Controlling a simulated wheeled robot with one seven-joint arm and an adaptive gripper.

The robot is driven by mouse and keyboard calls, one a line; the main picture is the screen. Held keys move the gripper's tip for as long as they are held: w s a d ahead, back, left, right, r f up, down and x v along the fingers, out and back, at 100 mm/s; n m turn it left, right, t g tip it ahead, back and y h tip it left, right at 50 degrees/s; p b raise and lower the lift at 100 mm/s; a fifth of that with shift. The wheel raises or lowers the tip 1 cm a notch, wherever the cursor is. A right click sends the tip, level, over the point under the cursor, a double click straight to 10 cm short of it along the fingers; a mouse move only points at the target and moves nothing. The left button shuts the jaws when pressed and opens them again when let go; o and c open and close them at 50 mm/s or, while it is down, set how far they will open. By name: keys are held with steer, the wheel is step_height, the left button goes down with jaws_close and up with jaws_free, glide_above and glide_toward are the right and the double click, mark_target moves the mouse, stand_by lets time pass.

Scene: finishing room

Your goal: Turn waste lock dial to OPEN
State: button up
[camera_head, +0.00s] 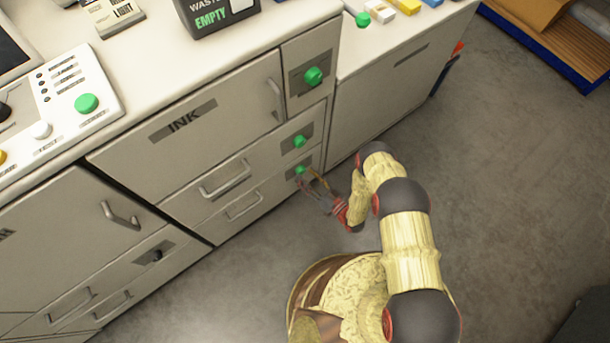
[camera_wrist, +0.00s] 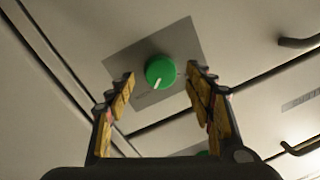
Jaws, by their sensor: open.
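Several green dials sit on grey plates at the right of the ink cabinet: an upper dial (camera_head: 313,76), a middle dial (camera_head: 299,141) and a lower dial (camera_head: 299,170). I cannot tell which is the waste lock dial; their plate labels are too small to read. My gripper (camera_head: 307,176) is open beside the lower dial in the head view. In the wrist view, a green dial (camera_wrist: 160,72) shows between the open fingertips (camera_wrist: 162,78), its white mark pointing down and slightly left. I cannot tell whether the fingers touch it.
Cabinet handles (camera_head: 226,187) stick out left of the dials. A black dial (camera_head: 155,256) is on the left cabinet. A dark box marked WASTE and EMPTY (camera_head: 212,19) stands on the counter.

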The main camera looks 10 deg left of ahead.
steer(key=shift+x, duration=0.95)
steer(key=shift+c, duration=1.3)
steer(key=c, duration=0.9)
